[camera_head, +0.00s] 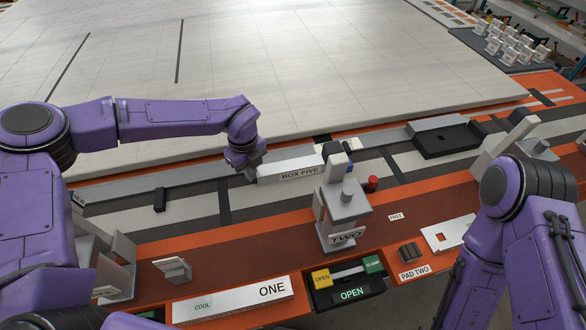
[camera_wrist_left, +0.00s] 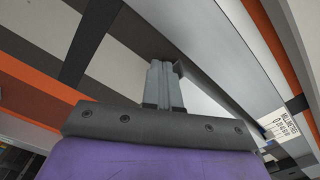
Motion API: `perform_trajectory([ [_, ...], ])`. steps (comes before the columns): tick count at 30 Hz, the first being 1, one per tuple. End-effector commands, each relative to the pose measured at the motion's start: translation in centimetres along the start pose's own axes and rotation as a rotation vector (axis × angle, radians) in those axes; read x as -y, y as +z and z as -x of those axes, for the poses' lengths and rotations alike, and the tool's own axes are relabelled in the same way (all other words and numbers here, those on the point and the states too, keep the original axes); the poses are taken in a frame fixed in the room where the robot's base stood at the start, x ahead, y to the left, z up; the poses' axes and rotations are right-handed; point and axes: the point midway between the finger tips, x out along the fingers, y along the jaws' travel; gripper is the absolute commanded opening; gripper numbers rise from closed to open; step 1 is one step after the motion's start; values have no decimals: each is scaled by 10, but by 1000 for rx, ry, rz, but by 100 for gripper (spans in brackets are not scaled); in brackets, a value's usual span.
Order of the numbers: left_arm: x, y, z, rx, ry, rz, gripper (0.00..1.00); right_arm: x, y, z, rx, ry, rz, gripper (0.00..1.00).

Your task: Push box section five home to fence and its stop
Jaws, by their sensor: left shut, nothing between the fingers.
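Box section five (camera_head: 290,169), a pale bar labelled BOX FIVE, lies along the grey fence strip (camera_head: 190,180) at mid-bench. I cannot tell whether a gap remains between it and the fence. My left gripper (camera_head: 247,174) is shut and empty, low at the bar's left end; whether it touches is unclear. At the bar's right end stand small black and white blocks (camera_head: 352,144), partly behind the clamp marked TWO (camera_head: 343,205). I cannot tell which is the stop. My right gripper is out of view.
A red button (camera_head: 373,183) stands right of the clamp. A black tray-like block (camera_head: 446,139) sits farther right. A small black block (camera_head: 159,199) stands left on the pale strips. A large pale panel (camera_head: 270,60) fills the back. A scale (camera_wrist_left: 283,125) shows in the wrist view.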

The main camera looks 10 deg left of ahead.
Motion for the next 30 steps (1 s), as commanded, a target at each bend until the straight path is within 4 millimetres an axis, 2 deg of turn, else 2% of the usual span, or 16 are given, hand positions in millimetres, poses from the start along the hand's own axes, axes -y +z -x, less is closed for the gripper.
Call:
perform_trajectory([
  [11, 0, 0, 0, 0, 0, 0, 0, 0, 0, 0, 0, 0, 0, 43],
  [26, -17, 9, 1, -1, 0, -1, 0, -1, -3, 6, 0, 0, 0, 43],
  [30, -17, 9, 8, 0, -1, -1, 0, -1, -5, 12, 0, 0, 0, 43],
])
